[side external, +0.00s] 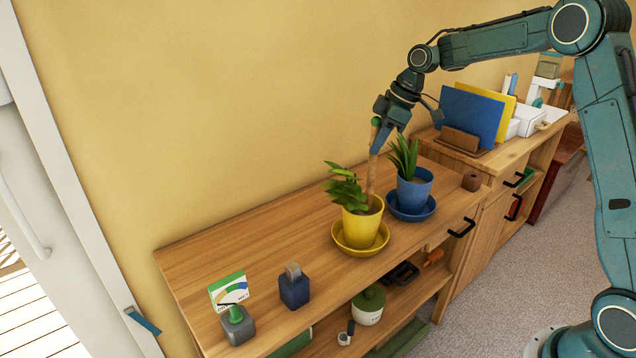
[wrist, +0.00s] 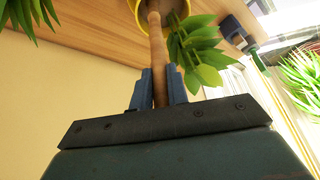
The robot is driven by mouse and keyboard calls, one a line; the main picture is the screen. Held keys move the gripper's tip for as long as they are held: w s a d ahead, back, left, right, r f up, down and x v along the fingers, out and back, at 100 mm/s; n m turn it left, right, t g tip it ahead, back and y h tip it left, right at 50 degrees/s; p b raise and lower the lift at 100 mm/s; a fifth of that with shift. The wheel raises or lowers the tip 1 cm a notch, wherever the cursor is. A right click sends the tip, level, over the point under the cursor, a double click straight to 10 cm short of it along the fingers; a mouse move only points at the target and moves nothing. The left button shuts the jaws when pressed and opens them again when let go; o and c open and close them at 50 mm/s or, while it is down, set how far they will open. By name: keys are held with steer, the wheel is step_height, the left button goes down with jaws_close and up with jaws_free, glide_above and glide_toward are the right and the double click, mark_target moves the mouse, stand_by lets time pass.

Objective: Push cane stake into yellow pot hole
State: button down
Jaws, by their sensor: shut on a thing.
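The cane stake (side external: 371,170) is a tan rod with a green top, standing nearly upright with a slight tilt. Its lower end goes down into the yellow pot (side external: 363,225), beside the leafy plant; the hole itself is hidden, so I cannot tell how deep it sits. My gripper (side external: 380,135) is shut on the stake near its top, above the pot. In the wrist view my gripper (wrist: 160,88) has both blue fingers around the cane stake (wrist: 157,50), which runs on to the yellow pot (wrist: 181,8) at the top. The pot stands on a yellow saucer (side external: 345,247).
A blue pot (side external: 414,188) with a spiky plant stands close right on a blue saucer (side external: 411,215). A small brown block (side external: 471,181) lies further right. The wooden top (side external: 240,242) is clear left of the pot.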

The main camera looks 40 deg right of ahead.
steer(key=shift+s+f, duration=0.1)
steer(key=shift+f, duration=0.15)
steer(key=c, duration=0.8)
jaws_free()
steer(key=shift+r, duration=0.1)
steer(key=v, duration=0.7)
stand_by(0.8)
steer(key=shift+a+r, duration=0.1)
